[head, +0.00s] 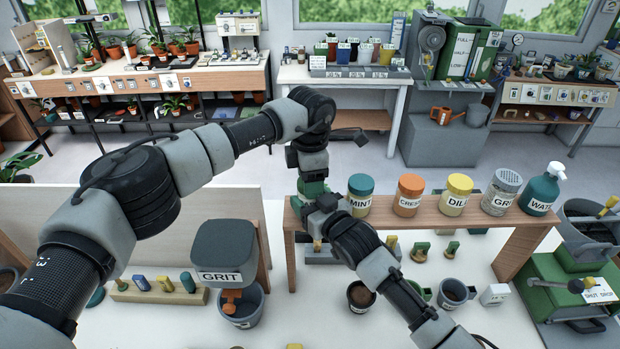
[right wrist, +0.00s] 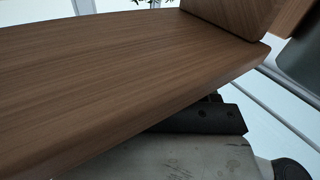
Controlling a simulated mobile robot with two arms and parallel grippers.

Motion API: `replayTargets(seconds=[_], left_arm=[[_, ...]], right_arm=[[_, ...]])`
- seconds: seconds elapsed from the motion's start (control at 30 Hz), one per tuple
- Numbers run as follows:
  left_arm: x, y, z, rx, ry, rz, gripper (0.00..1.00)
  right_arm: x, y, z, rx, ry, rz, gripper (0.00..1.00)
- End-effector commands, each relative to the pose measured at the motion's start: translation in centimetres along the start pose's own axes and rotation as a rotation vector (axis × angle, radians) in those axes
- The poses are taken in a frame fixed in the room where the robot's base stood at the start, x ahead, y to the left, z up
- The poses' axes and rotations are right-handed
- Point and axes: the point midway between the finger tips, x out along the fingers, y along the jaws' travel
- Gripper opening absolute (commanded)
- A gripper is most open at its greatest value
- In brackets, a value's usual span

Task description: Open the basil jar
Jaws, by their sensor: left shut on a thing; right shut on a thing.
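A green jar (head: 312,187), most likely the basil jar, is at the left end of the wooden shelf, largely hidden by my grippers; its label does not show. My left gripper (head: 313,176) comes down from above and is shut on its green top. My right gripper (head: 318,204) reaches up from the lower right and is shut on the jar just below. I cannot tell whether lid and body are apart. The right wrist view shows the wooden shelf (right wrist: 120,75) and a dark part of my gripper, but no jar.
Jars labelled mint (head: 360,195), cress (head: 408,196), dill (head: 455,195) and grit (head: 501,193) stand along the shelf, with a teal water bottle (head: 541,190) at its right end. A grit hopper (head: 224,250) stands left. Small pots (head: 361,297) are below the shelf.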

Motion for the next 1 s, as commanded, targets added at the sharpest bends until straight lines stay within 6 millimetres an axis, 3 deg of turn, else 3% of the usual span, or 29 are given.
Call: replayTargets(seconds=[0.7, 0.9, 1.0], left_arm=[[-0.19, 0.15, 0.03, -1.445, -0.007, 0.002, 0.29], [-0.21, 0.18, 0.00, -1.723, -0.008, 0.002, 0.29], [-0.21, 0.19, 0.00, -1.738, -0.008, 0.002, 0.29]], right_arm=[[0.00, -0.24, -0.03, -0.001, 0.002, -0.004, 0.00], [0.00, -0.27, -0.03, -0.001, 0.002, -0.005, 0.00], [0.00, -0.27, -0.03, -0.001, 0.002, -0.005, 0.00]])
